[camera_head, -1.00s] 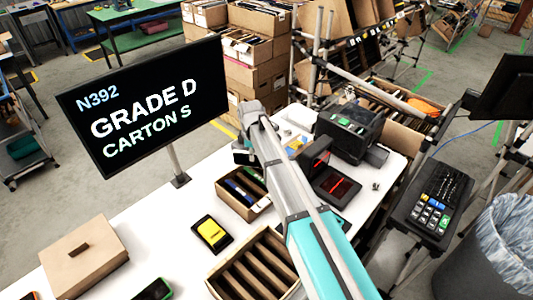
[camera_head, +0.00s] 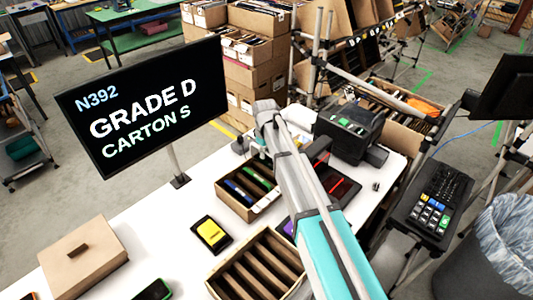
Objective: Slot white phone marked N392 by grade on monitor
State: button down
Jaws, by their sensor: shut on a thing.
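The monitor (camera_head: 145,105) reads N392, GRADE D, CARTON S. My gripper (camera_head: 256,143) is at the far end of my arm, beyond the small carton and mostly hidden by the wrist. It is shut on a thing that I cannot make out. No white phone marked N392 can be told apart. The small slotted carton (camera_head: 232,206) holds blue and green-edged phones, with a pale label on its front right side. A larger slotted carton (camera_head: 215,287) in front shows several empty-looking slots. No carton letter is readable.
A yellow item on a black pad (camera_head: 211,235) lies left of the cartons. A lidded brown box (camera_head: 84,262) and a dark phone (camera_head: 153,290) are at the front left. A black printer-like device (camera_head: 348,132) stands at the back right. The white table (camera_head: 150,225) is bare near the monitor stand.

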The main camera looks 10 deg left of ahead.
aim_at(265, 170)
jog(key=shift+f, duration=0.2)
jog(key=shift+f+b, duration=4.55)
jog(key=shift+b, duration=0.15)
jog(key=shift+f+b, duration=0.35)
jog(key=c, duration=0.5)
grip_release()
jog(key=shift+c, duration=0.2)
jog(key=shift+r, duration=0.15)
